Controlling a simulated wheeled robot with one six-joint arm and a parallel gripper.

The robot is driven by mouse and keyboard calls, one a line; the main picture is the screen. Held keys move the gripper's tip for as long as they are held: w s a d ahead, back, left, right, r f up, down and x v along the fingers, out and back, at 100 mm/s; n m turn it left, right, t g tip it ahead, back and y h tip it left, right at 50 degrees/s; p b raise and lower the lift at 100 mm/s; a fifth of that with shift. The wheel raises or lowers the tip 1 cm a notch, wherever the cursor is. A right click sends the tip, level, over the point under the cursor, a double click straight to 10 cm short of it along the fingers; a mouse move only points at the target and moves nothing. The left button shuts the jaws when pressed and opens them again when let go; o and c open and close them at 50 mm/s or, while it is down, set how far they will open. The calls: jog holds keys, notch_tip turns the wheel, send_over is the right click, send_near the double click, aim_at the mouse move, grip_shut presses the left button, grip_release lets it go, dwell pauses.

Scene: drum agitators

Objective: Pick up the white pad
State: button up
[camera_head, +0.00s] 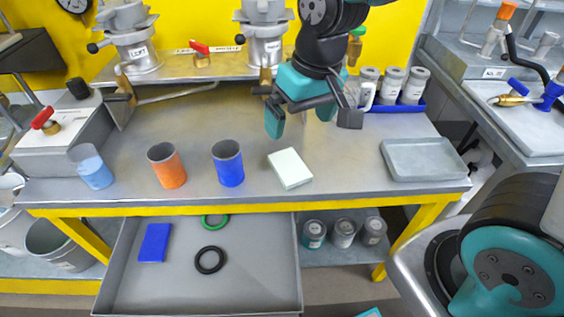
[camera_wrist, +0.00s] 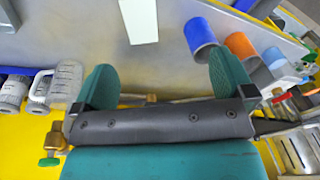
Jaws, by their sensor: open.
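The white pad (camera_head: 290,168) lies flat on the metal bench top, right of the blue cup and near the front edge. In the wrist view the white pad (camera_wrist: 139,20) is at the top, beyond the fingertips and cut off by the frame edge. My gripper (camera_head: 312,120) hangs above the bench, behind and above the pad, with its teal fingers spread. In the wrist view my gripper (camera_wrist: 160,80) is open with nothing between its fingers. The pad is apart from both fingers.
A blue cup (camera_head: 228,163), an orange cup (camera_head: 167,166) and a clear cup with blue contents (camera_head: 92,167) stand left of the pad. A grey tray (camera_head: 422,160) lies right. Grey canisters (camera_head: 391,85) stand behind. An open drawer (camera_head: 262,265) juts out below the bench.

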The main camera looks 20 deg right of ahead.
jog(key=m+h, duration=0.1)
jog(key=m, duration=0.1)
send_near(290, 166)
jog(key=f, duration=0.2)
jog(key=shift+w+f, duration=0.2)
jog(key=shift+f, duration=0.2)
jog(key=shift+w+a+f, duration=0.1)
jog(key=shift+w+f, duration=0.1)
jog(key=shift+f, duration=1.4)
jog(key=shift+w+a+f, duration=0.1)
jog(key=shift+w+f, duration=0.1)
jog(key=shift+f, duration=1.35)
jog(key=c, duration=1)
jog(key=shift+r, duration=0.1)
